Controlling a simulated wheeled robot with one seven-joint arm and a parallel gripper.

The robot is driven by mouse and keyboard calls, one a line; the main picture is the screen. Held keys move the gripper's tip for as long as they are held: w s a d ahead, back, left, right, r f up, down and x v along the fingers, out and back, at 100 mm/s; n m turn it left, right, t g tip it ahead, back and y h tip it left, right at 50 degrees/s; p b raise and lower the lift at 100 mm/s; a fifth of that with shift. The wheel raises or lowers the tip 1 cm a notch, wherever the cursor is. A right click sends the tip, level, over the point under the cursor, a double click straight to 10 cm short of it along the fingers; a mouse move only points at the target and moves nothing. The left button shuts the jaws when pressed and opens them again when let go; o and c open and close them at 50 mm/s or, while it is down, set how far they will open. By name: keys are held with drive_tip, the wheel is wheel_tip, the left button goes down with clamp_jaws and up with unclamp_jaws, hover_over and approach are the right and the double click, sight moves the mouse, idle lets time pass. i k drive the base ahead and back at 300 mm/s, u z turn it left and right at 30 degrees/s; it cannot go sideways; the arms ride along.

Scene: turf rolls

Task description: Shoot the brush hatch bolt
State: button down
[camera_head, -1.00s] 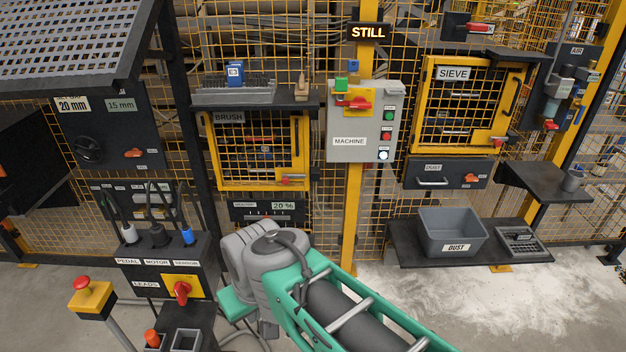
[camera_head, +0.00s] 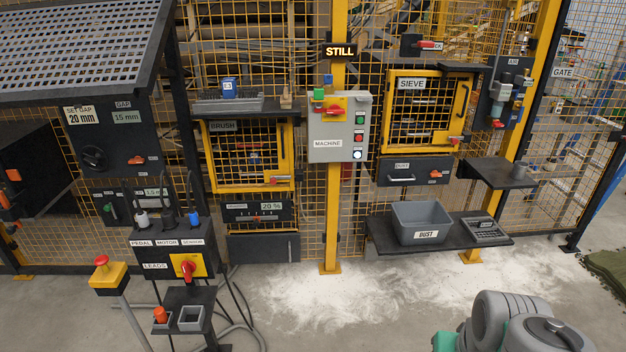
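The brush hatch (camera_head: 247,155) is a yellow-framed mesh door labelled BRUSH, left of the yellow post. It looks closed in its frame. Whether the bolt is shot or drawn is too small to tell. Part of my arm shows at the bottom right, far from the hatch. My gripper is not in view.
A grey MACHINE box (camera_head: 338,140) hangs on the yellow post, under a lit STILL sign (camera_head: 340,51). The SIEVE hatch (camera_head: 428,112) is to the right. A DUST bin (camera_head: 421,222) sits on a shelf. A LEADS stand (camera_head: 172,262) and yellow stop post (camera_head: 108,277) stand front left.

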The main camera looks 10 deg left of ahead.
sight(273, 179)
drive_tip(key=u, duration=0.35)
drive_tip(key=i, duration=2.3)
drive_tip(key=u, duration=1.65)
drive_tip(key=i, duration=0.9)
drive_tip(key=u, duration=1.05)
drive_tip(key=i, duration=0.2)
drive_tip(key=u, duration=0.25)
